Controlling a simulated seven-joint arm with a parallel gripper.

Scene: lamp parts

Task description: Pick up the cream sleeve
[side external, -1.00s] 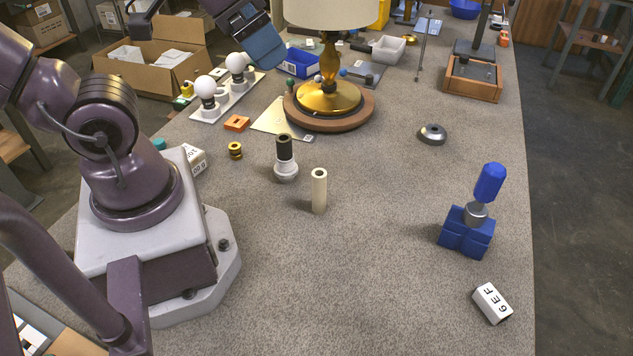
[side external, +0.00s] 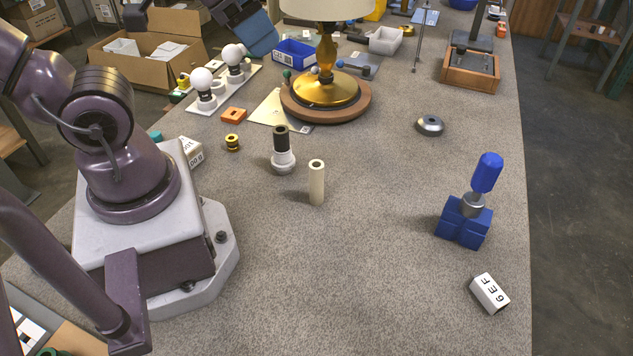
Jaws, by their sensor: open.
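The cream sleeve (side external: 317,186) stands upright on the grey speckled bench near the middle of the side external view. It is a plain, narrow tube with a dark opening at its top. Nothing touches it. My gripper is not visible in this view, so I cannot see where it is relative to the sleeve.
A white socket with a black top (side external: 282,155) stands close to the sleeve's left, slightly behind. The brass lamp (side external: 327,88) stands behind. A blue holder (side external: 464,222), a labelled white block (side external: 489,293) and a grey disc (side external: 430,125) are to the right. The bench in front is clear.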

